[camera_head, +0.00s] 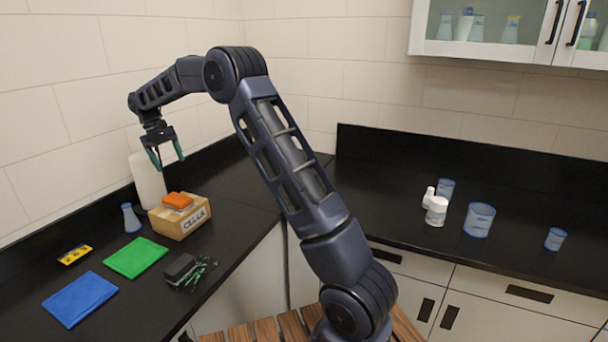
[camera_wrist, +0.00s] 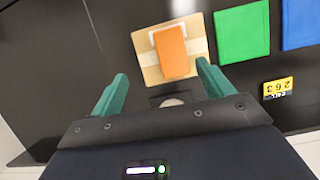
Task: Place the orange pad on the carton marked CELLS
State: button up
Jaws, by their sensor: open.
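The orange pad (camera_head: 178,200) lies flat on top of the tan carton (camera_head: 183,223) marked CELLS, on the left counter. In the wrist view the pad (camera_wrist: 171,52) rests on the carton's top (camera_wrist: 150,74), over a pale tape strip and beside a white edge. My gripper (camera_head: 167,159) is open and empty, raised above the carton and apart from the pad. In the wrist view its green fingers (camera_wrist: 162,76) are spread wide, with nothing between them touching.
A white cylinder (camera_head: 147,180) stands behind the carton. Beakers (camera_head: 479,220) and a white bottle (camera_head: 436,211) stand on the right counter.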

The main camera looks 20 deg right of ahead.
jog(key=s+d+r+m+t+y, duration=0.1)
jog(key=s+d+r, duration=0.45)
jog(key=d, duration=0.25)
jog(key=s+d+r+m+t+y, duration=0.1)
jog(key=s+d+r+m, duration=0.1)
jog(key=s+d+r, duration=0.5)
jog(key=s+d+r+m+t, duration=0.1)
jog(key=s+d, duration=0.3)
jog(key=d, duration=0.6)
jog(key=s+d+f+m+t, duration=0.2)
jog(key=s+d, duration=0.5)
jog(key=s, duration=0.5)
jog(key=s+d+f+m+t, duration=0.2)
jog(key=s+d+f, duration=0.3)
jog(key=s, duration=0.8)
jog(key=shift+d+f+m+y, duration=0.2)
jog(key=shift+d+m+y, duration=0.15)
jog(key=shift+d, duration=0.8)
